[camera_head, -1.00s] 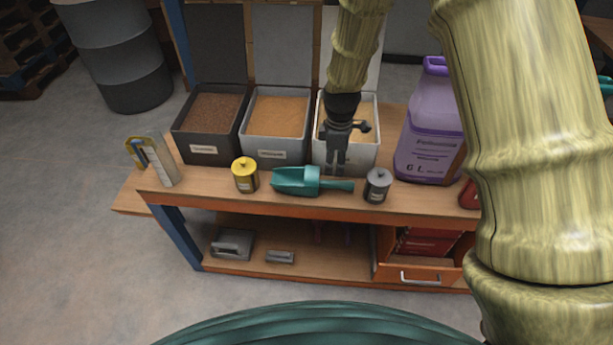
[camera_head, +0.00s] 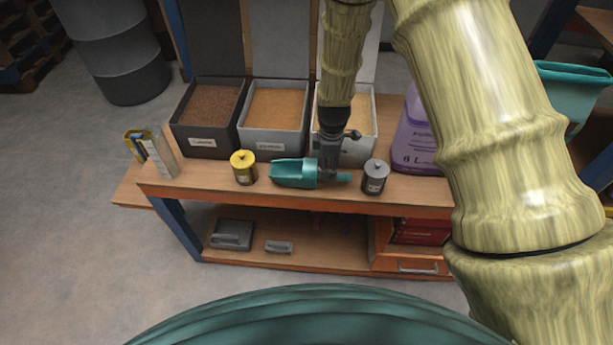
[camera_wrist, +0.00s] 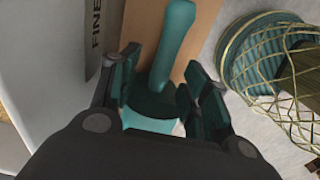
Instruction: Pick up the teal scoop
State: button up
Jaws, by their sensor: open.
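The teal scoop (camera_head: 293,173) lies on the wooden bench top, its open bowl to the left and its handle to the right. My gripper (camera_head: 328,176) is down at the handle, in front of the right-hand bin. In the wrist view the scoop's handle (camera_wrist: 175,42) points up the picture, and the open jaws of my gripper (camera_wrist: 160,88) stand on either side of the scoop near the base of the handle. Part of the handle is hidden behind the fingers in the head view. I cannot tell whether the fingers touch it.
A yellow canister (camera_head: 243,168) stands left of the scoop and a grey canister (camera_head: 375,178) close right of the handle. Three bins of grain stand behind, the middle one grey (camera_head: 272,145). A purple jug (camera_head: 414,140) stands at right, partly behind my arm.

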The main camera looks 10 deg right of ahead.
aim_at(328, 173)
jog(key=shift+s+a+f+p, duration=0.1)
jog(key=shift+f+p, duration=0.35)
jog(key=shift+f, duration=1.35)
grip_shut()
